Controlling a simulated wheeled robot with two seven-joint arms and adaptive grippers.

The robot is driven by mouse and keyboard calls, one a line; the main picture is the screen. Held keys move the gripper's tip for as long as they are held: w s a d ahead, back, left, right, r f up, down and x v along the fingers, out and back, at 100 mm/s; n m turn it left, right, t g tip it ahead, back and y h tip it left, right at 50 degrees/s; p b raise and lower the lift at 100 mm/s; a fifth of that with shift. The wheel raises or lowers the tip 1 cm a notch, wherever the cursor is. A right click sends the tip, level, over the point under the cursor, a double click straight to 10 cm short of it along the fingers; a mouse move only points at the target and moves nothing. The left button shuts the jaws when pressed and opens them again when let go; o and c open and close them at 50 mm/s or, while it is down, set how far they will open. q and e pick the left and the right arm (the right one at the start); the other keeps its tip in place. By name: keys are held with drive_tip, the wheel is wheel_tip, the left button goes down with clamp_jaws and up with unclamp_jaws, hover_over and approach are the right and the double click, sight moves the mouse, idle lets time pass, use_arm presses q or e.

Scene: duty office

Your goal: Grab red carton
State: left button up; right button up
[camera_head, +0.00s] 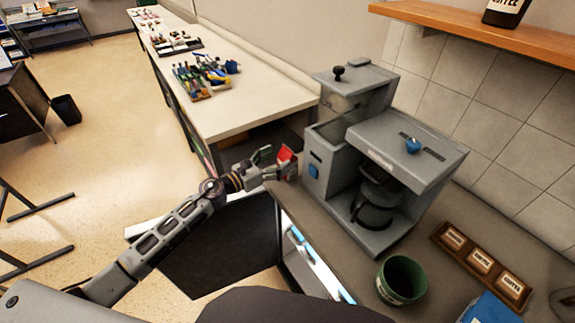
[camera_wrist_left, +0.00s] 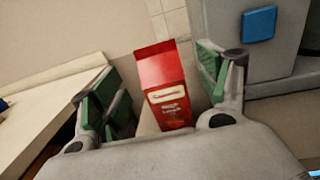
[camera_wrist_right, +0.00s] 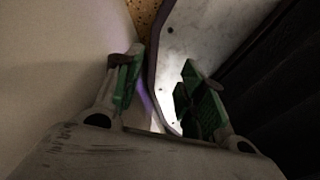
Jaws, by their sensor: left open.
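A small red carton (camera_head: 286,156) stands at the left end of the dark counter, beside the grey coffee machine. My left gripper (camera_head: 274,164) reaches it from the left, partly covering it in the head view. In the left wrist view the red carton (camera_wrist_left: 168,86) stands upright, slightly tilted in the picture, between the two green-padded fingers of my left gripper (camera_wrist_left: 158,92). The fingers are spread, with gaps on both sides of the carton; the gap is narrower on the right. The carton's lower end is hidden by the gripper body. My right gripper (camera_wrist_right: 160,90) has its fingers apart and empty.
The grey coffee machine (camera_head: 345,85) stands close right of the carton. A green mug (camera_head: 401,280), a wooden box with coffee labels (camera_head: 480,264) and a blue item (camera_head: 490,308) are further right. An open compartment (camera_head: 300,262) lies below the counter's front. A long white table (camera_head: 240,100) stands behind.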

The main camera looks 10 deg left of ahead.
sight(283, 157)
use_arm(q)
drive_tip(key=shift+w, duration=0.15)
drive_tip(key=shift+f+p+x, duration=0.25)
drive_tip(key=shift+p+x, duration=0.2)
drive_tip(key=shift+x, duration=0.8)
drive_tip(key=shift+p+x, duration=0.3)
drive_tip(key=shift+x, duration=0.95)
drive_tip(key=shift+f, duration=0.1)
drive_tip(key=c, duration=1.3)
